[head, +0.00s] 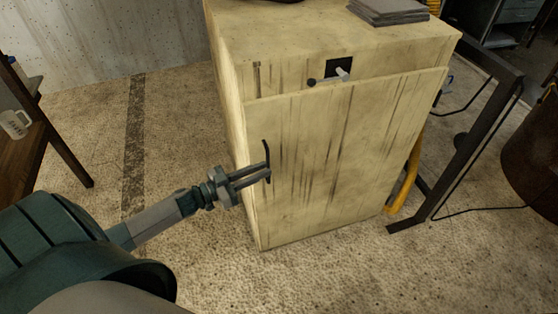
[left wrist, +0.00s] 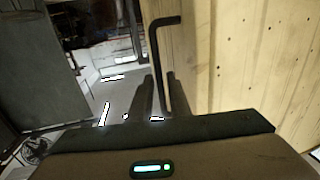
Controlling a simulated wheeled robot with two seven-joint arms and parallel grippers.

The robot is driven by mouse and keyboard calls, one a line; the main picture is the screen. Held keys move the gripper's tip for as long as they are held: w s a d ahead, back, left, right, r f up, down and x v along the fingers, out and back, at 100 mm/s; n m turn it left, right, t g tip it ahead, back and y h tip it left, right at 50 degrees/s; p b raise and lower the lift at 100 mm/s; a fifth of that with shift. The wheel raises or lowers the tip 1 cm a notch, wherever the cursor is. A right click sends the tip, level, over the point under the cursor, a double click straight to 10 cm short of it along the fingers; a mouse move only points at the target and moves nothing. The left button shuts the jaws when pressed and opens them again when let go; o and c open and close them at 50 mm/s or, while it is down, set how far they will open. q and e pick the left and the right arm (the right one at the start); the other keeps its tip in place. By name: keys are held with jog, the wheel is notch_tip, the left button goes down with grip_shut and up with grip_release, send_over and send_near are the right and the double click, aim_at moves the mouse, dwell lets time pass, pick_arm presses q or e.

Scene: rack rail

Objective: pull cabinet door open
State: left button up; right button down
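The pale wooden cabinet door (head: 340,155) fills the front of a stained wooden cabinet (head: 300,40). Its top edge stands out a little from the cabinet front; I cannot tell whether it is ajar. A thin dark bar handle (head: 266,152) is upright near the door's left edge. My left gripper (head: 262,172) reaches the handle's lower part from the left. In the left wrist view, the handle (left wrist: 155,50) runs down between the two dark fingers (left wrist: 160,95), which are close together on either side of it. My right gripper is out of view.
A dark metal frame (head: 460,140) and a yellow hose (head: 408,172) stand close to the cabinet's right side. Grey sheets (head: 388,10) lie on top. A wooden table with a white mug (head: 15,123) is at the far left. The floor before the door is clear.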

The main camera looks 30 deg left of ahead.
aim_at(279, 163)
pick_arm(q)
jog(key=shift+p+x, duration=0.65)
jog(key=shift+x, duration=2.9)
jog(key=shift+c, duration=0.4)
grip_shut()
